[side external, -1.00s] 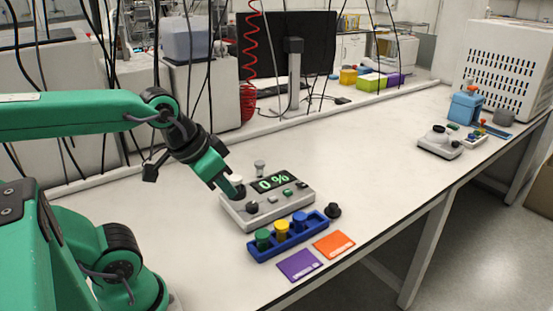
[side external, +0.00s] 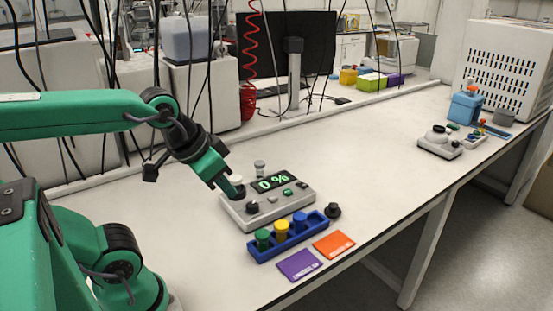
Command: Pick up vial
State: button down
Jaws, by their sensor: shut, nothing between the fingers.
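Three vials stand upright in a blue rack on the bench: a green-capped vial (side external: 263,238), a yellow-capped vial (side external: 282,228) and a blue-capped vial (side external: 300,220). The blue rack (side external: 290,243) has a slot at its right end that looks empty. My gripper (side external: 238,190) is shut and empty, pointing down over the left end of the grey reactor device (side external: 268,212), behind and left of the rack. Its tips are by a white round part of the device; whether they touch it I cannot tell.
The device's display (side external: 273,180) reads 0 %. A small black knob-like object (side external: 333,211) stands right of the rack. A purple card (side external: 300,264) and an orange card (side external: 334,244) lie in front. A scale-like instrument (side external: 440,142) is farther right. The bench between is clear.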

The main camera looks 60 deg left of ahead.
jog(key=c, duration=0.9)
grip_release()
jog(key=n+g, duration=0.2)
jog(key=g, duration=0.3)
send_over(236, 179)
jog(key=f, duration=0.9)
jog(key=shift+d, duration=0.3)
jog(key=shift+a+f+g, duration=0.3)
jog(key=shift+a, duration=0.1)
jog(key=shift+f, duration=1.3)
